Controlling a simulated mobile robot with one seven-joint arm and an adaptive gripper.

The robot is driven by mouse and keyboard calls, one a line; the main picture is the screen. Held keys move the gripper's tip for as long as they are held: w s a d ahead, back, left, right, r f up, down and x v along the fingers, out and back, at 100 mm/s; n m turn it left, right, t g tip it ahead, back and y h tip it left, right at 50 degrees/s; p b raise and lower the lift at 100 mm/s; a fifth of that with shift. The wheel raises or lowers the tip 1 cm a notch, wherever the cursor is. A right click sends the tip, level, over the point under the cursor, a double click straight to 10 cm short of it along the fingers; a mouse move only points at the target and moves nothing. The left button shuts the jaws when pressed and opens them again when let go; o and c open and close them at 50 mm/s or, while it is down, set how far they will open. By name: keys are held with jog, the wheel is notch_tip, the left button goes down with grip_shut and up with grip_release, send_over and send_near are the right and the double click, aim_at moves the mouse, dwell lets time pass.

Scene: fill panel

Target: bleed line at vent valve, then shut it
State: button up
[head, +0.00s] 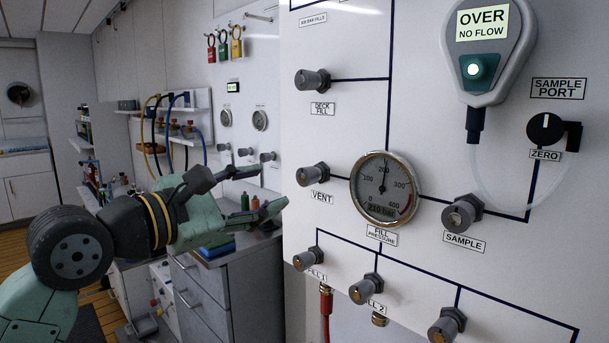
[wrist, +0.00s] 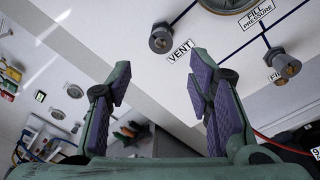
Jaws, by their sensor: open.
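The vent valve (head: 312,175) is a grey knurled knob on the white panel, with the label VENT below it. It also shows in the wrist view (wrist: 163,38) at the upper middle, beyond my fingers. My gripper (head: 270,188) is open and empty, left of the panel and apart from the vent valve. Its fingers with purple pads show in the wrist view (wrist: 155,85). The fill pressure gauge (head: 383,189) right of the vent valve reads 210 bar on its display. The sample meter (head: 490,50) at the upper right shows OVER, NO FLOW.
Other knobs on the panel are deck fill (head: 312,80), sample (head: 462,214), fill 1 (head: 308,259) and fill 2 (head: 368,289). A red hose (head: 326,312) hangs below fill 1. A grey drawer cabinet (head: 215,290) stands below my gripper.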

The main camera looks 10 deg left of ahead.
aim_at(302, 178)
jog(key=p+x, duration=0.2)
jog(key=x, duration=0.2)
jog(key=p+x, duration=0.2)
jog(key=x, duration=0.3)
jog(key=shift+w+d+r, duration=0.2)
jog(key=shift+w+d+f, duration=0.15)
jog(key=shift+w+d, duration=0.15)
jog(key=shift+w, duration=0.15)
jog(key=shift+c, duration=0.6)
grip_shut()
